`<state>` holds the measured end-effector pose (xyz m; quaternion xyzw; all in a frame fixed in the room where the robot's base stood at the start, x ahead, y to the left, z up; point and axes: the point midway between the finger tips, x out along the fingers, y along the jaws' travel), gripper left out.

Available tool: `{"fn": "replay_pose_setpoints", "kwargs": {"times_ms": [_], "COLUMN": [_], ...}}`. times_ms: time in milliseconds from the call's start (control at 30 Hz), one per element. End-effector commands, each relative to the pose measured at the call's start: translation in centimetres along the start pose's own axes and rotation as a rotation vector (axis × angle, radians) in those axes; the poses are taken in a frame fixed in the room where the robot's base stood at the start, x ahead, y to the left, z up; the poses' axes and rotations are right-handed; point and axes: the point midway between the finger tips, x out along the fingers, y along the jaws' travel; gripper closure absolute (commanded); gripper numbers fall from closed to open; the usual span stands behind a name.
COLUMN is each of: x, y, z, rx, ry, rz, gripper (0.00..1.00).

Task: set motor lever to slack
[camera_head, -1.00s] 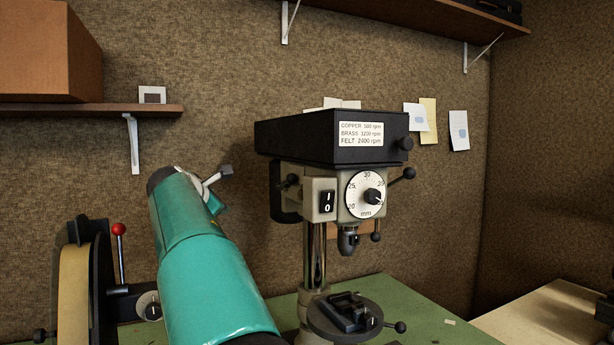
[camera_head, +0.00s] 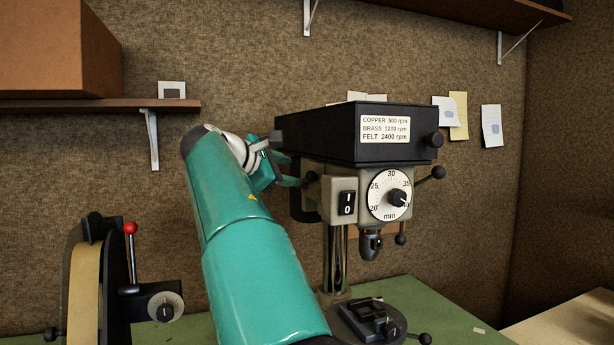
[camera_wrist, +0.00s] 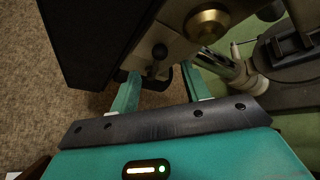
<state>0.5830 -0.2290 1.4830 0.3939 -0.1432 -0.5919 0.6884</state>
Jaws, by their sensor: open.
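The drill press (camera_head: 355,135) stands on the green bench, with a black belt cover and a beige head. In the wrist view a short lever with a black ball knob (camera_wrist: 160,51) is on the side of the beige head, below the dark cover. It appears to be the motor lever. My gripper (camera_wrist: 163,88) is open and empty; its two teal fingers point at the head, with the knob showing ahead, between their lines. I see no contact. In the head view my gripper (camera_head: 287,172) is at the press's left side, and my arm hides the lever there.
A black bar handle (camera_wrist: 168,76) is close by the fingers. A belt grinder (camera_head: 85,290) with a red-balled lever (camera_head: 130,228) stands at the left. The press table (camera_head: 370,325) bears a small vise. A shelf (camera_head: 100,105) holds a box above left.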

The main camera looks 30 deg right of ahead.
Motion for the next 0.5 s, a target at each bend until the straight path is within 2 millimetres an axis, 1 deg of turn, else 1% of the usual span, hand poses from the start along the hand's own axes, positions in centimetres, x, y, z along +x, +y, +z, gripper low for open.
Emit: {"fn": "replay_pose_setpoints", "kwargs": {"times_ms": [33,200,333,500], "x": [1.2,4.6,6.3,7.2], "y": [-0.1,-0.1,0.0,0.0], "z": [0.1,0.1,0.2,0.2], "rx": [0.0,0.0,0.001,0.0], "ry": [-0.003,-0.003,-0.003,-0.002], "rz": [-0.003,-0.004,-0.003,-0.002], "gripper": [0.53,0.53,0.53,0.53]}}
